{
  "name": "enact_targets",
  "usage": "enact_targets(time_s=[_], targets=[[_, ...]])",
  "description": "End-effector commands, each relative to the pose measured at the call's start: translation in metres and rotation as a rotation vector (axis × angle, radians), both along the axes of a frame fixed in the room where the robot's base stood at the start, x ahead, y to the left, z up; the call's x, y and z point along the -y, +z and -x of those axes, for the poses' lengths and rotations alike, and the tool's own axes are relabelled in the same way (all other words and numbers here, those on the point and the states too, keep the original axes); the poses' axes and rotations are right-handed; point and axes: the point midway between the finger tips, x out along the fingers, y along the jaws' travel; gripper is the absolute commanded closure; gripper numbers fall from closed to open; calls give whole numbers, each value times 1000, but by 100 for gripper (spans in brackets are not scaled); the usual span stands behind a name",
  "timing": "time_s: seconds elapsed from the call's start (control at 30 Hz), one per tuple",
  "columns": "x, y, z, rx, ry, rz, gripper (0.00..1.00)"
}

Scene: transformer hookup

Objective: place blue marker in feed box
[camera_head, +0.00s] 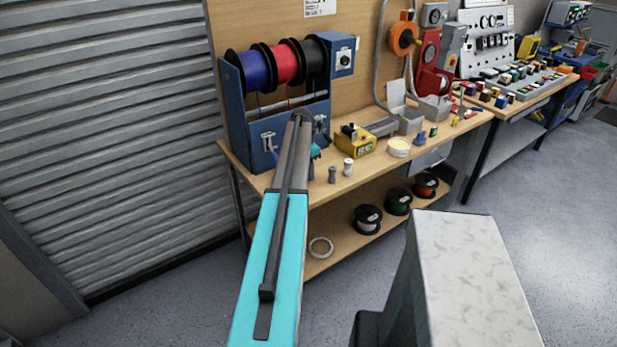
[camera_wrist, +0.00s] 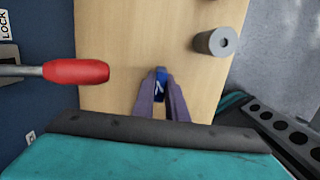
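The blue marker (camera_wrist: 160,84) is a small blue piece with a white mark, seen between my finger tips in the wrist view. My gripper (camera_wrist: 160,78) has its two fingers close against the marker's sides, over the wooden bench top (camera_wrist: 120,40). Open grey boxes (camera_head: 410,122) stand further right on the bench; I cannot tell which one is the feed box.
A red-handled lever (camera_wrist: 75,72) sticks out left of my fingers. A grey cylinder (camera_wrist: 214,42) stands to their right. In the head view, a yellow device (camera_head: 355,141), a round pale tin (camera_head: 399,147) and small grey posts (camera_head: 348,167) stand on the bench.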

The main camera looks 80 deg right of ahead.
Motion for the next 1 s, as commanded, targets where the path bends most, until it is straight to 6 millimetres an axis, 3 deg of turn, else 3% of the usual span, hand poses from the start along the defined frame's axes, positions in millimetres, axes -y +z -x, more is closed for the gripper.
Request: enact_targets(time_s=[0.53, 1.0], targets=[[0, 8, 0, 0, 0, 0, 100], [1, 67, 0, 0, 0, 1, 100]])
